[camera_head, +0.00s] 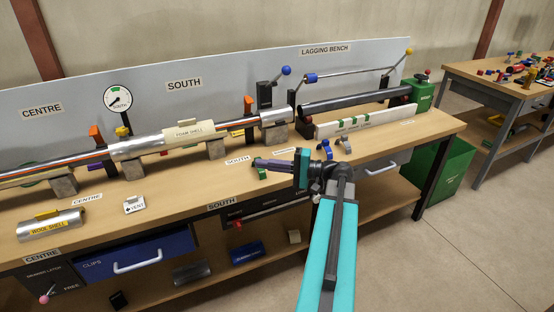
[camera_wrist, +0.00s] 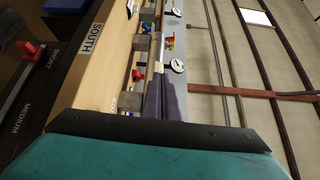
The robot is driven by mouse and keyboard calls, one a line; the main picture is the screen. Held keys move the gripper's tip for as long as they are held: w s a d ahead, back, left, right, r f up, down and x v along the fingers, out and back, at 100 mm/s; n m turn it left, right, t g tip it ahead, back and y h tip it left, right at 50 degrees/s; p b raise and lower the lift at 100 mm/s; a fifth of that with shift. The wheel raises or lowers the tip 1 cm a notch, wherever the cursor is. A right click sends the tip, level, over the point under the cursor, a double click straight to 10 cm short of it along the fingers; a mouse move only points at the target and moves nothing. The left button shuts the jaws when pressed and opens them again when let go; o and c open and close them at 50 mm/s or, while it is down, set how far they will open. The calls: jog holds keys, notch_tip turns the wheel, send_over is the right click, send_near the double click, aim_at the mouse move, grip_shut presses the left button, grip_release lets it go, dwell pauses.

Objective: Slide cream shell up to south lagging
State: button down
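The cream shell (camera_head: 189,132), labelled FOAM SHELL, lies along the pipe line on the bench's south part. Silver lagging (camera_head: 136,148) is on the pipe directly left of it; whether their ends touch is too small to tell. The shell is not clear in that view.
Grey support blocks (camera_head: 215,148) and orange-topped posts (camera_head: 249,105) stand along the pipe. A gauge (camera_head: 118,99) rises behind it. A silver WOOL SHELL (camera_head: 51,225) and a VENT tag (camera_head: 134,205) lie at front left. Blue clips (camera_head: 325,149) sit beside my wrist.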

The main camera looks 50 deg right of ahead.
jog(key=w+a+f+n+g+y, duration=0.1)
jog(key=w+a+f+g+y, duration=0.15)
jog(key=a+f, duration=0.75)
jog(key=w+a+f+n+g+y, duration=0.1)
jog(key=w+a+f+g, duration=0.4)
jog(key=a, duration=0.8)
jog(key=s+a+f+n+g, duration=0.1)
jog(key=s+a+f+g, duration=0.25)
jog(key=a+f, duration=0.5)
jog(key=s+a+f+n+g, duration=0.2)
jog(key=s+a+f, duration=0.2)
jog(key=a+f, duration=0.4)
jog(key=s+a+f+n+g+h, duration=0.2)
jog(key=s+a+f+g+h, duration=0.15)
jog(key=s+f, duration=0.4)
jog(key=s+a+f+n+g+h, duration=0.1)
jog(key=s+a+f+g+h, duration=0.15)
jog(key=s+a+f, duration=0.4)
jog(key=s+d+f+n+g+h, duration=0.1)
jog(key=s+d+f+n+h, duration=0.3)
jog(key=s+d+f+h, duration=0.3)
jog(key=s+d+f, duration=0.1)
jog(key=s+d, duration=0.2)
jog(key=d, duration=0.1)
jog(key=shift+s, duration=0.2)
